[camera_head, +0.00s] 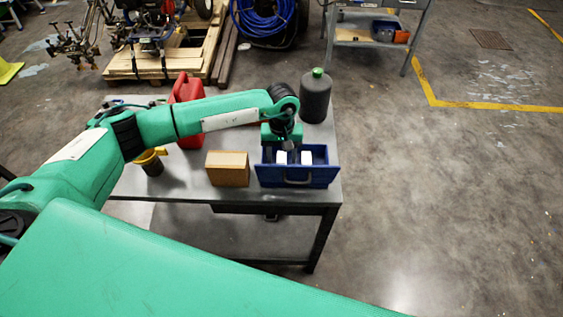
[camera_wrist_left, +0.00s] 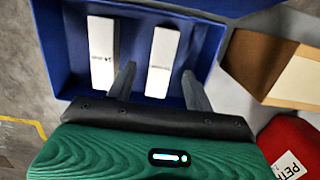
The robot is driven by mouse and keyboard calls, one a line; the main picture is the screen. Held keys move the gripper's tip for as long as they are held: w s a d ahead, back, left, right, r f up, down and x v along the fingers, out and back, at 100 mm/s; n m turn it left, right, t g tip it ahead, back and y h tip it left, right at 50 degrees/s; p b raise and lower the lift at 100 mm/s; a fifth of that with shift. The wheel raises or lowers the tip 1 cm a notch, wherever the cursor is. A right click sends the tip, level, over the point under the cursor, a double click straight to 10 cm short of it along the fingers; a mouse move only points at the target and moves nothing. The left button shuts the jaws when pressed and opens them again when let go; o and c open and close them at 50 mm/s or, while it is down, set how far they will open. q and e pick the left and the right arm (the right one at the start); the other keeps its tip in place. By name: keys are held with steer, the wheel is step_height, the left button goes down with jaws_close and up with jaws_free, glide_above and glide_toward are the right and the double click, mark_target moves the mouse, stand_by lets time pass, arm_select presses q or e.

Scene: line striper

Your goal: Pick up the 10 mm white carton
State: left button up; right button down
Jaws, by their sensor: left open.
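Two white cartons stand side by side in a blue bin (camera_head: 297,181) on the table. The left carton (camera_head: 281,157) in the head view matches the right carton (camera_wrist_left: 162,62) in the wrist view. The other carton (camera_head: 306,157) shows at left in the wrist view (camera_wrist_left: 102,52). Their small print is unreadable, so I cannot tell which is the 10 mm one. My left gripper (camera_wrist_left: 158,69) is open and empty over the bin, its fingers spread to either side of the wrist view's right carton; contact is not visible. My right gripper is out of view.
A brown cardboard box (camera_head: 228,169) stands just left of the bin. A grey bottle with a green cap (camera_head: 315,97) stands behind it. A red can (camera_head: 187,92) and a yellow-and-black item (camera_head: 151,163) are further left. Open floor lies right of the table (camera_head: 180,185).

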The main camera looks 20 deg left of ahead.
mark_target(281, 162)
arm_select(q)
steer(key=shift+s+f+p, duration=0.15)
steer(key=shift+f+p, duration=0.4)
steer(key=shift+f, duration=1)
steer(key=c, duration=1)
steer(key=shift+c, duration=0.4)
steer(key=shift+r, duration=0.1)
